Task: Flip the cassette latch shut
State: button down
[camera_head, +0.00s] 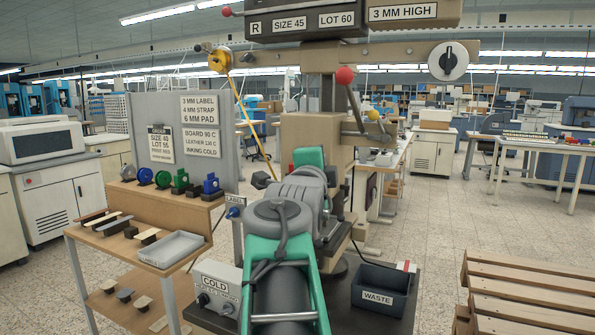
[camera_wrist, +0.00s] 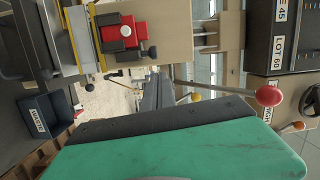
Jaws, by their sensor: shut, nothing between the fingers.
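A red block with a pale round spot and dark knobs (camera_wrist: 122,32) shows in the wrist view, set in the press beside yellow-edged grey strips. I cannot tell for sure whether it is the cassette, or how its latch stands. My gripper (camera_wrist: 157,78) points toward the press in the wrist view, its grey fingers together and empty, with the green body below them. The fingers appear apart from the red block. In the head view my arm covers the middle of the press (camera_head: 318,135) and hides the fingers.
The press's red-knobbed lever (camera_head: 345,76) stands above my arm. A waste bin (camera_head: 380,288) is at the lower right and a cold box (camera_head: 216,284) at the lower left. A side table (camera_head: 140,235) holds colored rolls and a grey tray. A pallet (camera_head: 530,290) lies right.

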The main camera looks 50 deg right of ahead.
jog(key=shift+w+a+f, duration=0.1)
jog(key=shift+w+a, duration=0.4)
jog(key=shift+a, duration=0.3)
jog(key=shift+w+a+r, duration=0.1)
jog(key=shift+w+a, duration=0.4)
jog(key=shift+a, duration=0.25)
jog(key=shift+w+a+f, duration=0.1)
jog(key=shift+w+a, duration=0.4)
jog(key=shift+a, duration=0.3)
